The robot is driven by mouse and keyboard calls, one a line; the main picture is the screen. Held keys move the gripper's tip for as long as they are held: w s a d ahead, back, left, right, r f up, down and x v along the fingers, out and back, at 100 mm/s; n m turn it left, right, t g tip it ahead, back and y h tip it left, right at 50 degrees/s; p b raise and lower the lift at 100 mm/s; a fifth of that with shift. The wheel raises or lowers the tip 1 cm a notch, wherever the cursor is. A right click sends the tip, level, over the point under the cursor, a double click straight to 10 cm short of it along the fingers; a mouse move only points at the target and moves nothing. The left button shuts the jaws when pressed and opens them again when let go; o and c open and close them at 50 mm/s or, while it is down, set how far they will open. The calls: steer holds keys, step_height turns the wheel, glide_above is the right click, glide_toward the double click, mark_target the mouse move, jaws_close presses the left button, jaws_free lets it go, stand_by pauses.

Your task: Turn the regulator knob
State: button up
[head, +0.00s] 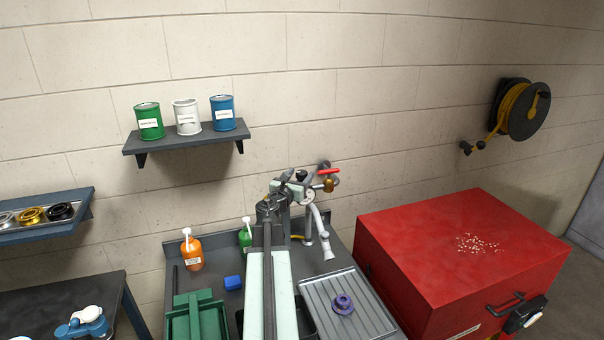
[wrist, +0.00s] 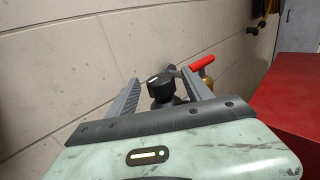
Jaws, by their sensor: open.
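The regulator knob, a black knob with a white mark on its top, shows in the wrist view (wrist: 160,84). It sits between the two grey fingers of my gripper (wrist: 159,79), with a visible gap on either side. The gripper is open and holds nothing. In the head view my gripper (head: 292,183) is at the wall fittings behind the sink counter, and the arm hides part of them. The red lever also shows in the head view (head: 328,171).
A white spray head (head: 327,245) hangs right of my arm. An orange bottle (head: 191,252) and blue block (head: 233,282) stand left of it. A red cabinet (head: 440,260) is on the right. The wall shelf (head: 187,141) holds three cans.

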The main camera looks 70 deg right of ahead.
steer(key=shift+d, duration=0.85)
jaws_close()
steer(key=shift+w+m+g, duration=0.1)
steer(key=shift+m+g, duration=0.2)
steer(key=shift+g, duration=0.2)
steer(key=shift+m+g, duration=0.4)
steer(key=shift+g, duration=0.2)
jaws_free()
steer(key=shift+a, duration=0.1)
